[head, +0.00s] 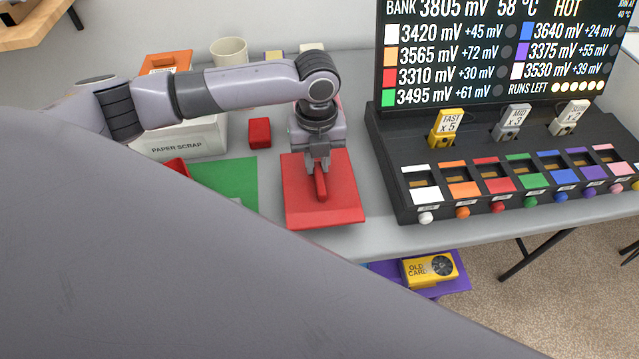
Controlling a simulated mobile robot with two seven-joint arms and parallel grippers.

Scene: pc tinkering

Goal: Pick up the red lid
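The red lid (343,204) is a flat, square red panel with a raised bar handle (321,187) at its middle. It lies on the grey table right of the green mat. My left gripper (319,168) points down over the lid, with its fingertips at the upper end of the handle. I cannot tell whether the fingers are closed on the handle or only beside it. What is under the lid is hidden. My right gripper is not in view.
A small red block (259,133) and a white paper scrap box (190,140) stand left of the lid. A green mat (232,178) lies partly hidden. The black console (400,195) with coloured slots and a screen stands right. A yellow box (430,269) sits below the table edge.

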